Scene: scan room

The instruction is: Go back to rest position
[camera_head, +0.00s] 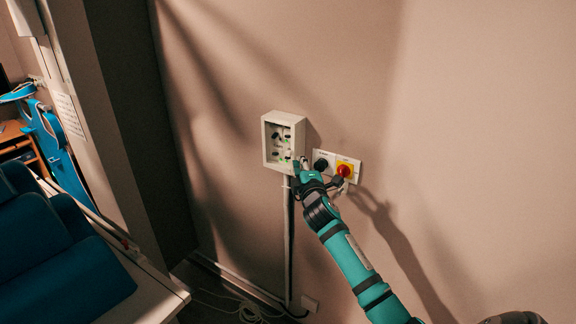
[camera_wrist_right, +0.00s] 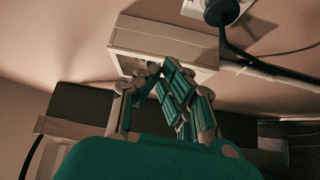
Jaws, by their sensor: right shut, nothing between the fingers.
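My right gripper (camera_head: 299,167) reaches up from the lower right in the head view. Its fingertips are at the lower right part of a white wall box (camera_head: 270,147) with dark switches and small green lights. Whether they touch the box I cannot tell. In the right wrist view, the gripper (camera_wrist_right: 165,80) is shut and empty, its fingers drawn together. The box (camera_wrist_right: 165,40) appears just beyond the fingers there. My left gripper is not in view.
Right of the box are a black socket (camera_head: 322,162) and a red and yellow switch (camera_head: 345,170), close to my right wrist. A pipe and loose cables (camera_head: 250,312) run below. A bed with blue cushions (camera_head: 75,265) stands at left. The wall at right is bare.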

